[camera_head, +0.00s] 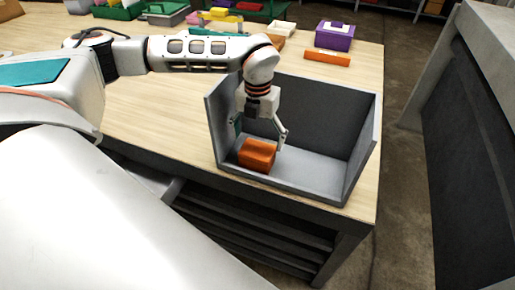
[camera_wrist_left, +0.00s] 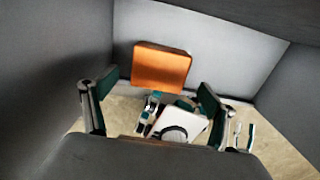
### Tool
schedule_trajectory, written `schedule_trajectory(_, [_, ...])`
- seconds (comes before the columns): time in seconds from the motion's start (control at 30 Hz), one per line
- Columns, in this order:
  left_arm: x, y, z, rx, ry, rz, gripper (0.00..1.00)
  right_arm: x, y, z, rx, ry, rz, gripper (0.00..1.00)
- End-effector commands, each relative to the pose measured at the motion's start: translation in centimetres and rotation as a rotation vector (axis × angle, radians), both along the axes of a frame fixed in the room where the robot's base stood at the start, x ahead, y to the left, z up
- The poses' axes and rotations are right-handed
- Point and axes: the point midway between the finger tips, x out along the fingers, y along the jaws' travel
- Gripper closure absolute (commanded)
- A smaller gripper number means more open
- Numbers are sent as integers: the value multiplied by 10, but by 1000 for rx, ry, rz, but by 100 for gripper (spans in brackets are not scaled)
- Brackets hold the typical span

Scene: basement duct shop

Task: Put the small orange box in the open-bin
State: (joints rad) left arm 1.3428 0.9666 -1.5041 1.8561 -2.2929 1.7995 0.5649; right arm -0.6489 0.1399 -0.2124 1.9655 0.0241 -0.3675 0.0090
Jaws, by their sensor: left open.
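The small orange box (camera_head: 257,155) sits inside the grey open-bin (camera_head: 361,150), on its floor near the front left. The box also shows in the left wrist view (camera_wrist_left: 161,66), beyond the fingers and close to a grey bin wall. My left gripper (camera_head: 260,138) reaches down into the bin just above and behind the box, with its fingers spread. In the left wrist view the two fingers (camera_wrist_left: 155,105) are apart with no box between them. I cannot tell whether a finger touches the box.
The bin stands at the front right corner of a wooden table (camera_head: 150,115). Behind it lie an orange bar (camera_head: 327,58) and a purple box (camera_head: 334,36). Green trays (camera_head: 165,10) with several coloured items stand at the back. A dark cabinet (camera_head: 465,130) is at the right, across a floor gap.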

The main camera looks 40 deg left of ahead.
Motion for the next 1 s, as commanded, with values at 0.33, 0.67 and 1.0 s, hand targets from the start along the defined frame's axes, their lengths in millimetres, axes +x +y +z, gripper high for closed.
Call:
schedule_trajectory(0.33, [0,0,58,0,-1,2,14,-1,0,-7,-1,5,0,60])
schedule_trajectory(0.67, [-1,0,67,1,2,1,14,-1,0,-8,-1,6,0,60])
schedule_trajectory(1.0, [0,0,67,1,1,1,14,-1,0,-7,-1,4,0,60])
